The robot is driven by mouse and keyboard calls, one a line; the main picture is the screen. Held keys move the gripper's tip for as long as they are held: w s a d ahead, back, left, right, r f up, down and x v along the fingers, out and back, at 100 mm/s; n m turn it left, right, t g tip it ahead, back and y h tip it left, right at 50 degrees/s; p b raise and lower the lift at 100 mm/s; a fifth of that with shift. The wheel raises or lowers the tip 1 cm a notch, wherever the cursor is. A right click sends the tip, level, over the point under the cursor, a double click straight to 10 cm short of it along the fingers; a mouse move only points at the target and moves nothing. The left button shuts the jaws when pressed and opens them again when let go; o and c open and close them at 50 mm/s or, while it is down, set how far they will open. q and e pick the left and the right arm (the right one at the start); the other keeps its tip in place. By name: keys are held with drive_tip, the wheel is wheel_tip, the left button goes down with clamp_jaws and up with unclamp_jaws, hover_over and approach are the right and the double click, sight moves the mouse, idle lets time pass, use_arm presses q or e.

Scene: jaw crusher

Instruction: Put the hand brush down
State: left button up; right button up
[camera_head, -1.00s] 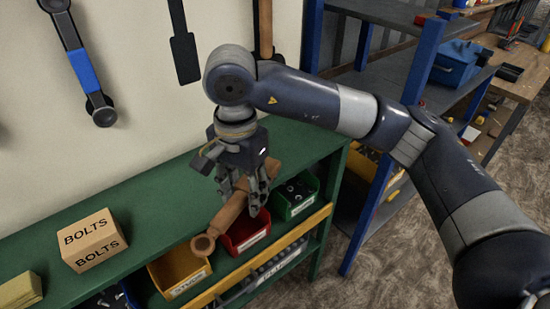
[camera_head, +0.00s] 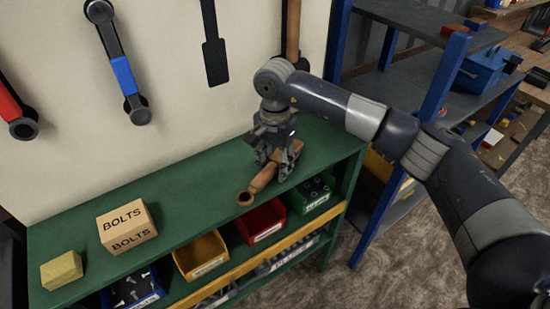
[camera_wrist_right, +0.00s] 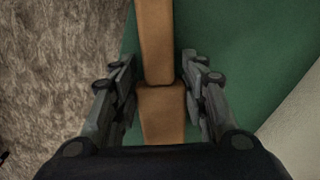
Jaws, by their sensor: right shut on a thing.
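The hand brush (camera_head: 262,181) is brown and wooden, with a ring at its near-left end. It lies along the front part of the green shelf top, level or nearly so. I cannot tell if it touches the surface. My right gripper (camera_head: 279,168) points down over it and is shut on it. In the right wrist view the brush (camera_wrist_right: 155,42) runs between the two fingers of my right gripper (camera_wrist_right: 159,68), with green surface beneath and floor to the left. Its bristles are not clear in either view. My left gripper is out of view.
A BOLTS box (camera_head: 127,226) and a yellow block (camera_head: 62,270) stand left on the green shelf (camera_head: 190,190). Yellow (camera_head: 202,256), red (camera_head: 261,222) and green (camera_head: 311,193) bins sit below the front edge. The top between box and brush is clear. Tools hang on the wall behind.

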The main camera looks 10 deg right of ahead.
drive_tip(key=shift+f+b, duration=0.2)
drive_tip(key=shift+b, duration=0.15)
drive_tip(key=o, duration=1.1)
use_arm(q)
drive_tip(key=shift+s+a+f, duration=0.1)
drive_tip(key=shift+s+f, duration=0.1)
use_arm(e)
drive_tip(key=shift+r, duration=0.1)
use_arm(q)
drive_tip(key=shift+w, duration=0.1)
